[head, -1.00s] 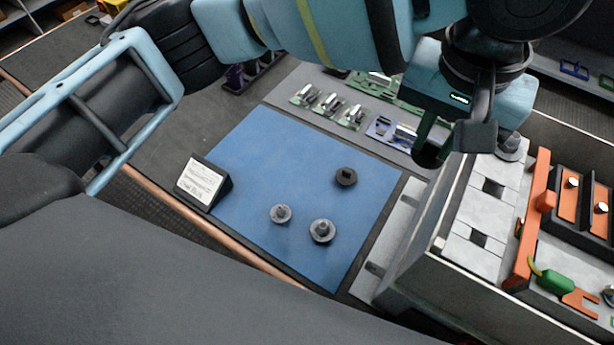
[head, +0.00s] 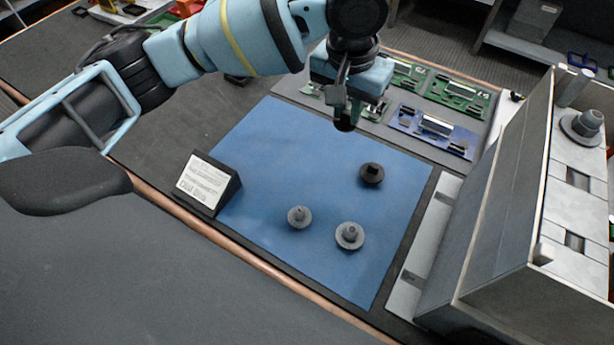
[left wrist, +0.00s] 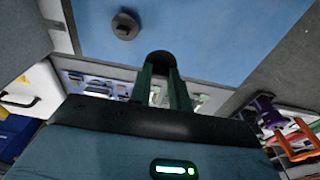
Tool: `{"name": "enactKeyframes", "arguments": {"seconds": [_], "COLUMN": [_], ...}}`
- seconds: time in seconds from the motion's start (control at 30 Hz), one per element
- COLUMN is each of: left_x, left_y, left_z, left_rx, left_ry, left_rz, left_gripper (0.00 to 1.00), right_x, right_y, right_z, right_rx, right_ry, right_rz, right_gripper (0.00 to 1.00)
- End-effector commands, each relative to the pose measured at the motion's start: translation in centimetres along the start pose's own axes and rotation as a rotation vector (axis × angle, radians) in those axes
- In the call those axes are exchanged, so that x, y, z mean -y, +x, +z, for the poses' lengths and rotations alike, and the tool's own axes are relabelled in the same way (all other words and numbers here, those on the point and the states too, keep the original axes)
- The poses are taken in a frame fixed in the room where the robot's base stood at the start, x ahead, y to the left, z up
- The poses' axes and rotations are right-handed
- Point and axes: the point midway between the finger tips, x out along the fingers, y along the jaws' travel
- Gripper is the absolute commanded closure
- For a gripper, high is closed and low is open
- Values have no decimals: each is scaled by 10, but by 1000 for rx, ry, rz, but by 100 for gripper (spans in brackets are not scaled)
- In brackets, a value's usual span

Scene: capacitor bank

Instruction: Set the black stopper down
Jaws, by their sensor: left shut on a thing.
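My left gripper (head: 345,110) hangs above the far edge of the blue mat (head: 290,150). It is shut on a small black stopper (head: 344,126), held off the mat; its round dark end also shows between the fingers in the left wrist view (left wrist: 161,58). The fingers hide much of it. Another dark round piece with a square mark (head: 371,173) sits on the mat, apart from the gripper; it also shows in the left wrist view (left wrist: 125,26). Two grey round pieces (head: 299,217) (head: 349,236) stand nearer on the mat. My right gripper is not in view.
A label stand (head: 207,186) is at the mat's left. Green and blue circuit boards (head: 436,128) lie beyond the mat. A tall grey box (head: 500,220) stands at the right, with a grey knobbed piece (head: 582,127) on top. The mat's left half is clear.

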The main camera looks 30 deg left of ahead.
Motion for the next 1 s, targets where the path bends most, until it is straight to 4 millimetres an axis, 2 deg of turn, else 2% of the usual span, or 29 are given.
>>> {"name": "enactKeyframes", "arguments": {"seconds": [0.17, 0.4, 0.5, 0.77, 1.0], "left_x": [0, 0, 0, 0, 0], "left_y": [8, 48, 59, 64, 93], "left_z": [1, 6, 7, 8, 12], "left_rx": [1, 2, 1, 0, 2], "left_ry": [0, -1, -1, -1, -1], "left_rz": [0, -1, 0, 0, -1], "left_gripper": [100, 100, 100, 100, 100], "right_x": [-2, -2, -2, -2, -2], "right_y": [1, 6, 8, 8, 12], "right_z": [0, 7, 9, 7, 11], "right_rx": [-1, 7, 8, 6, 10], "right_ry": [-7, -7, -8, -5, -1], "right_rz": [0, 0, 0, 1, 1], "right_gripper": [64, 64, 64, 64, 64]}}
